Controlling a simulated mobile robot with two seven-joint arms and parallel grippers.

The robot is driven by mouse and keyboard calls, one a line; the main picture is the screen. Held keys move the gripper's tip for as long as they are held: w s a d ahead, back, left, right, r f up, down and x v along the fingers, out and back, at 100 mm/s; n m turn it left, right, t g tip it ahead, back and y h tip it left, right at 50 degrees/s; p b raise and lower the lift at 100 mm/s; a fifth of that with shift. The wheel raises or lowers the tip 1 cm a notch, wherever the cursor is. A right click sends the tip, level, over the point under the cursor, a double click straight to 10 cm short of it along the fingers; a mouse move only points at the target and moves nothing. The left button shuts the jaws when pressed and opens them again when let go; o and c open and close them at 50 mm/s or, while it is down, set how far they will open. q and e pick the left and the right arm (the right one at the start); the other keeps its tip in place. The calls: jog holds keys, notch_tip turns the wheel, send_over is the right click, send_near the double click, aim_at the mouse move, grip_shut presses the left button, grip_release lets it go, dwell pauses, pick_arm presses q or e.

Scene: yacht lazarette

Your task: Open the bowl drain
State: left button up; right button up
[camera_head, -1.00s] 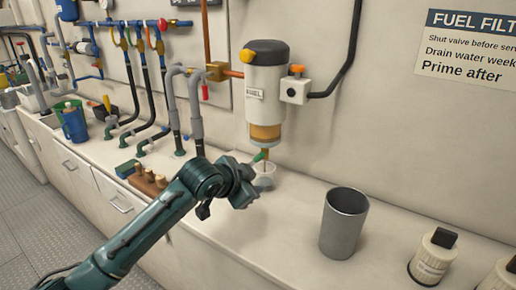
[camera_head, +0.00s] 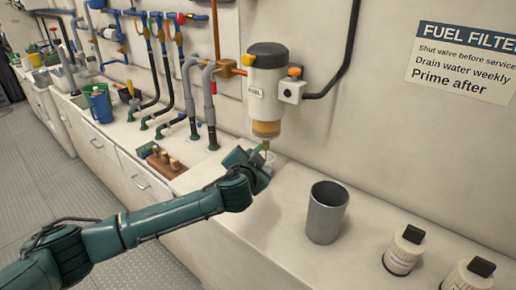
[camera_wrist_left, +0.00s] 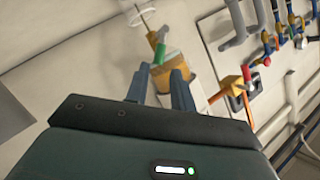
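The fuel filter (camera_head: 267,85) hangs on the wall, a white body with a dark cap and an amber bowl (camera_head: 266,129) below. The bowl drain has a small green lever (camera_head: 258,149), which also shows in the left wrist view (camera_wrist_left: 160,53). My left gripper (camera_head: 262,160) is right at the drain, just below the bowl. In the left wrist view its two fingers (camera_wrist_left: 160,84) stand apart, with the amber bowl (camera_wrist_left: 175,68) and the lever beyond them. Whether a finger touches the lever I cannot tell. My right gripper is not in view.
A white cup (camera_head: 270,158) stands under the drain, partly hidden by my gripper. A grey metal tumbler (camera_head: 325,213) and white capped containers (camera_head: 404,250) stand to the right on the counter. Hoses and valves run along the wall at left.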

aim_at(258, 150)
pick_arm(q)
jog(key=x, duration=0.8)
jog(key=shift+w+d+f, duration=0.1)
jog(key=shift+w, duration=0.3)
grip_shut()
